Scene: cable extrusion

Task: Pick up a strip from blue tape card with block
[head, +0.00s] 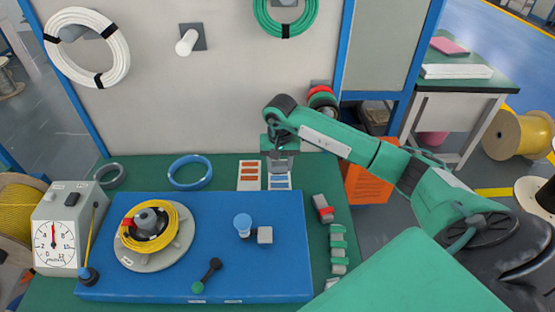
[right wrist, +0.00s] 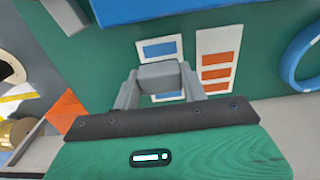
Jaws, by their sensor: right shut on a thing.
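The blue tape card (head: 279,182) is a white card with blue strips, lying on the green table top. In the right wrist view the card (right wrist: 145,44) lies partly behind the held block. My right gripper (head: 282,166) is over the far part of this card and hides it there. It is shut on a grey block (right wrist: 160,75). The block's face toward the card is hidden, so I cannot tell whether it touches the card or carries a strip. My left gripper is not in view.
An orange tape card (head: 249,175) lies just left of the blue one. A blue ring (head: 190,172) lies further left. A raised blue board (head: 200,265) with a yellow coil (head: 170,227) is in front.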

